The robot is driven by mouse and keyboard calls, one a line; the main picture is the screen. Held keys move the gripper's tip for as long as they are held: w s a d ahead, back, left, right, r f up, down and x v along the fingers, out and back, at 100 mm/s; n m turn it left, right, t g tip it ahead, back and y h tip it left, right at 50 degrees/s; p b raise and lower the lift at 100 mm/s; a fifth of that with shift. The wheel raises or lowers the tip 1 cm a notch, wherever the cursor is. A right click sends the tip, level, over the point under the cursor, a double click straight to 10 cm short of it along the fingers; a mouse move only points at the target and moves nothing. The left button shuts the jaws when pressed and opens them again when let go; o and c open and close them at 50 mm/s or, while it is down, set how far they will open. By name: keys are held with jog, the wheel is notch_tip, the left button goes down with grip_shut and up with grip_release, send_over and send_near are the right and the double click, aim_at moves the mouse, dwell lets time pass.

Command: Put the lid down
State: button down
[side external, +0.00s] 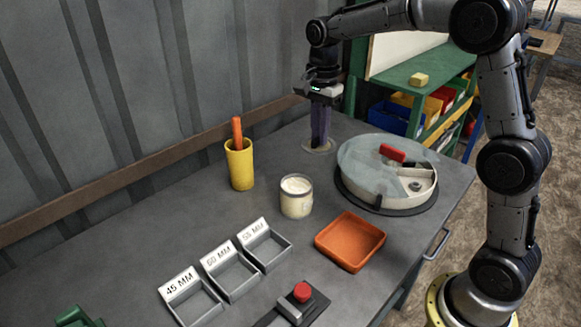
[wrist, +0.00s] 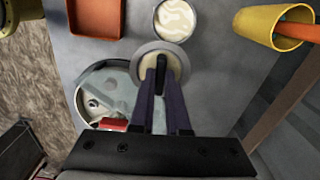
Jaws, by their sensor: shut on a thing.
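A small round pale lid (side external: 311,149) with a grey rim is at the back of the grey table, under my gripper (side external: 319,139). In the wrist view the lid (wrist: 178,62) lies flat beneath the fingers, with a dark upright knob between them. My gripper (wrist: 161,80) points down and is shut on this knob. The lid looks level and at the tabletop; I cannot tell if a small gap is left. An open glass jar (side external: 296,201) with cream-coloured contents stands nearer the front, apart from the lid; it also shows in the wrist view (wrist: 176,19).
A round drum with a clear cover and red handle (side external: 391,153) stands right of the lid. A yellow cup (side external: 240,168) with an orange handle is to the left. An orange tray (side external: 350,241), labelled bins (side external: 231,276) and a red button (side external: 302,291) are nearer the front.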

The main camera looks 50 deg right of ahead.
jog(key=w+d+f, duration=0.2)
jog(key=d+f, duration=0.2)
jog(key=f, duration=0.1)
send_over(289, 167)
jog(key=shift+m, duration=0.4)
jog(key=f, duration=0.9)
jog(key=shift+s, duration=0.25)
jog(key=shift+w+f, duration=0.25)
jog(key=shift+f, duration=1.55)
jog(key=shift+f, duration=0.1)
jog(key=c, duration=0.9)
grip_release()
